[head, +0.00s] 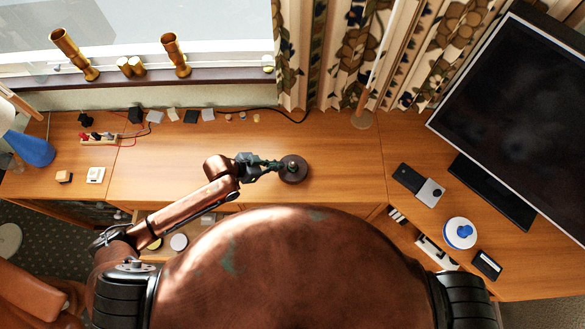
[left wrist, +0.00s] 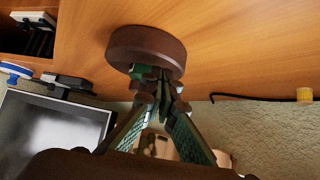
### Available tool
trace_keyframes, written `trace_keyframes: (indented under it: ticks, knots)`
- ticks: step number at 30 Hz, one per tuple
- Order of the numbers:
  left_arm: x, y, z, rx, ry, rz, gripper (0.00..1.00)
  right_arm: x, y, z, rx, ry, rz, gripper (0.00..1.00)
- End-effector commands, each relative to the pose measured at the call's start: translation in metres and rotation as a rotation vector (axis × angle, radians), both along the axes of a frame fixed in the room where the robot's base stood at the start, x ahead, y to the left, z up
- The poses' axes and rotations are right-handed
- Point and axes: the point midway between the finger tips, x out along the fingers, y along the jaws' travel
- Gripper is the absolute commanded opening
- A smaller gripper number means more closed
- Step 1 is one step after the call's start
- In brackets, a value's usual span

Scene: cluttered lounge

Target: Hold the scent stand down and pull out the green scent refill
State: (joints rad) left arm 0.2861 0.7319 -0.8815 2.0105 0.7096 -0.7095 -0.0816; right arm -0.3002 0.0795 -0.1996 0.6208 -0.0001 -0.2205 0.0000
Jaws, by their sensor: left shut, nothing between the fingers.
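The scent stand (head: 300,166) is a dark brown round piece on the wooden desk, near the middle of the head view. In the left wrist view it is a thick brown disc (left wrist: 140,42) at the top centre. A small part of the green scent refill (left wrist: 143,71) shows at the disc's face, partly hidden by my fingers. My right gripper is not in view.
A power strip (head: 99,138) with cables lies at the left of the desk. A large monitor (head: 515,120), a dark and silver device (head: 419,184) and a white-and-blue round container (head: 460,233) are at the right. The desk around the stand is clear.

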Motion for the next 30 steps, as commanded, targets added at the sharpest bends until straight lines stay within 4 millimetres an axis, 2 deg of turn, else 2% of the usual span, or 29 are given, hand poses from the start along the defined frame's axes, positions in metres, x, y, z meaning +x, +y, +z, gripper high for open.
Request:
trace_keyframes:
  ticks: [30]
  knots:
    - [-0.0001,0.0,-0.0063,0.0,0.0,0.0,0.0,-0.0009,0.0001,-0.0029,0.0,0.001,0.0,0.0]
